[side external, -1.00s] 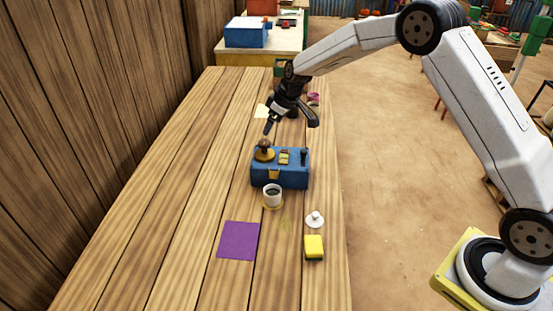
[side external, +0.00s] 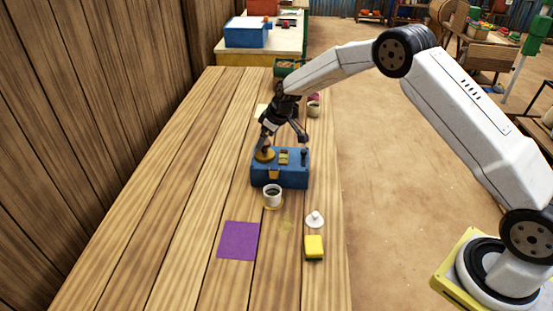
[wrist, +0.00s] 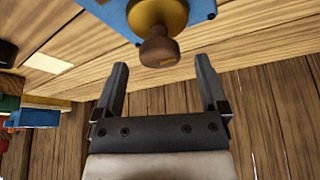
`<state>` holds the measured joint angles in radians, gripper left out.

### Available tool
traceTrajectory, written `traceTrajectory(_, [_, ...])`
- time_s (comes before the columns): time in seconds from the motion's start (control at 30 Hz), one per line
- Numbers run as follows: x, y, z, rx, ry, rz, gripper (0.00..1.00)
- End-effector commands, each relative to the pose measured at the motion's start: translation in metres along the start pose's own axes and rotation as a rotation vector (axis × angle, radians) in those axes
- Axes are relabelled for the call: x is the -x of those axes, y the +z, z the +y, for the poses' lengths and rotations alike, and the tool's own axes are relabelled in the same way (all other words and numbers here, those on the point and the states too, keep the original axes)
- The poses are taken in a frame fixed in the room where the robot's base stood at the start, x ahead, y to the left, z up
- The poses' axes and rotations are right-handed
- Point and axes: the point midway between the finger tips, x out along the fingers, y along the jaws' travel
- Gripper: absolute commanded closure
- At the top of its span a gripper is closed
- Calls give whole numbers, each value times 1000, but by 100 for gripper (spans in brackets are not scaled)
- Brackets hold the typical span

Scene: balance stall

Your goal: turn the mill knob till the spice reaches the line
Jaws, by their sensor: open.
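The mill is a blue box (side external: 292,178) on the wooden table, with a yellow round base (side external: 264,155) on its top left and a small lever at its top right. A brown knob (wrist: 159,47) sits on the yellow base in the wrist view. My gripper (wrist: 161,73) is open, with the knob just beyond and roughly between its fingertips. I cannot tell if they touch. In the side view my gripper (side external: 263,144) is at the knob and partly hides it. A white cup (side external: 273,196) with dark contents stands in front of the box. I cannot make out its line.
A purple square (side external: 238,240), a yellow sponge (side external: 314,246) and a white lidded piece (side external: 315,219) lie nearer on the table. Another cup (side external: 314,110) stands behind my gripper. A wooden wall runs along the left. The table's left part is clear.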

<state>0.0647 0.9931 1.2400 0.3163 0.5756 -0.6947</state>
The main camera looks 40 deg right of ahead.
Motion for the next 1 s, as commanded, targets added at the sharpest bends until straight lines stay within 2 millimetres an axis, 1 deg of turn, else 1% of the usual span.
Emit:
traceTrajectory(0.03, [-5,0,0,0,0,0,7])
traceTrajectory(0.2, [-13,0,0,0,0,1,7])
traceTrajectory(0.57, [-15,0,0,0,0,1,7])
traceTrajectory(0.6, [-15,0,0,0,0,1,20])
traceTrajectory(0.67, [-15,0,0,0,0,1,39])
traceTrajectory(0.7, [-15,0,0,0,0,1,52])
traceTrajectory(0.77, [-15,0,0,0,0,1,71])
traceTrajectory(0.8, [-15,0,0,0,0,1,83])
traceTrajectory(0.83, [-15,0,0,0,0,1,93])
traceTrajectory(0.87, [-15,0,0,0,0,1,100])
traceTrajectory(1.0, [-15,0,0,-2,1,1,100])
